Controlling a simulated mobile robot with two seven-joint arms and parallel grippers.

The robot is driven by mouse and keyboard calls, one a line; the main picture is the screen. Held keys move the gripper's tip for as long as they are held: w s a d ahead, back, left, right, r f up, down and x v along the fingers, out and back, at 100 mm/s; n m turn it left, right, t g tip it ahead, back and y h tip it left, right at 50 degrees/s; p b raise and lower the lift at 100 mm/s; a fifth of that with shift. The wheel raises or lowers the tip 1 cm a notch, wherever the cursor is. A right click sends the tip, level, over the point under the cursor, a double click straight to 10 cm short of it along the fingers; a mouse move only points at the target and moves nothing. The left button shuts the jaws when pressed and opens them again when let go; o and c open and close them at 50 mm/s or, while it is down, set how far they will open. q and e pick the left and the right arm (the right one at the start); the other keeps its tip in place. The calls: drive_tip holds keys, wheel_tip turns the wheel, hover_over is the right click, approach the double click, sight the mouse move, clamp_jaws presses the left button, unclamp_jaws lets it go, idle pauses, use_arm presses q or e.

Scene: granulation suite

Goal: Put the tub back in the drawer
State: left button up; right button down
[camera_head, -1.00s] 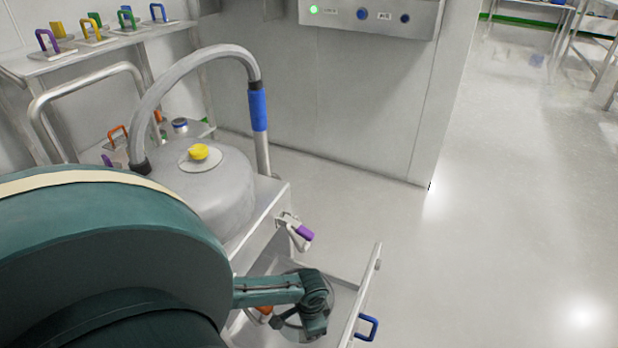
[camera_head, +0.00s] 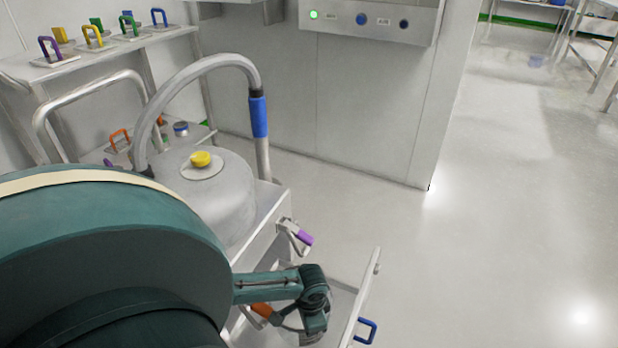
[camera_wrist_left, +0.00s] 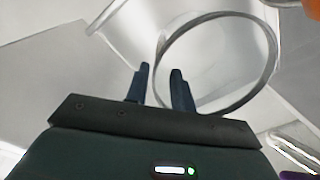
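The tub (camera_wrist_left: 225,62) is a clear round container with a grey rim, seen from above in the left wrist view. My left gripper (camera_wrist_left: 160,70) is at its near-left rim, with two dark fingers apart and the rim passing between them; I cannot tell whether they touch it. In the head view, my left gripper (camera_head: 303,328) reaches down into the open drawer, whose front panel (camera_head: 361,296) carries a blue handle (camera_head: 367,330). The tub is mostly hidden there by the gripper and the frame edge. My right gripper is not in view.
An orange handle (camera_head: 262,310) is just left of the left gripper. A purple-gripped lever (camera_head: 304,238) sticks out above the drawer. A grey domed vessel (camera_head: 215,195) with a yellow knob stands behind. The floor to the right is clear.

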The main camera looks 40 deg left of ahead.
use_arm(q)
wheel_tip(320, 180, up, 8)
drive_tip(key=p, duration=0.3)
drive_tip(key=shift+d, duration=0.15)
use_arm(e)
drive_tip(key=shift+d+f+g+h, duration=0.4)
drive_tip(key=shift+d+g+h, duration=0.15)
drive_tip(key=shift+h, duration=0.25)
use_arm(q)
drive_tip(key=shift+s+r, duration=0.1)
